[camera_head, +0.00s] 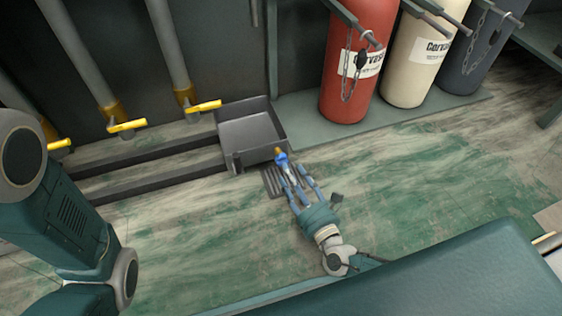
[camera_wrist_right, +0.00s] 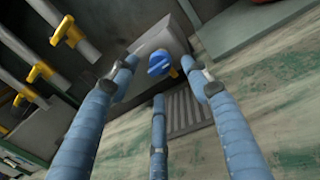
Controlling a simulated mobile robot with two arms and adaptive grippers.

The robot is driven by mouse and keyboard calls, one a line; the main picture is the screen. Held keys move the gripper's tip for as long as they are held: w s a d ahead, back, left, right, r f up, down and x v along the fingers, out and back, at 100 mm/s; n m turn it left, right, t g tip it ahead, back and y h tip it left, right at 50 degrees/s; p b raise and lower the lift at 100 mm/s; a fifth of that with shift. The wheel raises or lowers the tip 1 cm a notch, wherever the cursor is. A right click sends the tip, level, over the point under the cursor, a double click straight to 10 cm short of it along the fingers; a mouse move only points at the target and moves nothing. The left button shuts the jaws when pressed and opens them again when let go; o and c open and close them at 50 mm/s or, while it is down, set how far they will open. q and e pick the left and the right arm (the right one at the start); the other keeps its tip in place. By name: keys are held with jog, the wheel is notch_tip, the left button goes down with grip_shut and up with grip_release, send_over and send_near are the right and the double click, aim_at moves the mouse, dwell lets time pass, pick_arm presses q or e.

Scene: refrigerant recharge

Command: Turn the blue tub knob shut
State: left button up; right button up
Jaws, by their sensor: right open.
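The blue knob (camera_head: 281,158) sits at the front edge of the dark grey tub (camera_head: 231,112), near the tub's right front corner. A small orange-brown part shows beside the knob. In the right wrist view the blue knob (camera_wrist_right: 159,62) lies ahead of and between the fingertips. My right gripper (camera_head: 296,172) is open, its blue fingers reaching toward the knob from the front. In the wrist view the fingers (camera_wrist_right: 160,84) are spread, with no finger clearly touching the knob. My left gripper is not in view; only part of my left arm shows at the left.
A dark floor grate (camera_head: 271,184) lies under the right fingers. Pipes with yellow handles (camera_head: 127,126) stand left of the tub. Red (camera_head: 357,60), cream (camera_head: 417,55) and dark grey (camera_head: 490,50) cylinders stand behind, to the right. The floor right of the gripper is clear.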

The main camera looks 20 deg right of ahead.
aim_at(282, 159)
jog(key=w, duration=0.2)
jog(key=w+b, duration=0.1)
jog(key=w, duration=0.1)
jog(key=w+b, duration=0.1)
jog(key=shift+w+a+f, duration=0.15)
jog(key=shift+w+a, duration=0.25)
jog(key=shift+w, duration=0.55)
jog(key=c, duration=1.2)
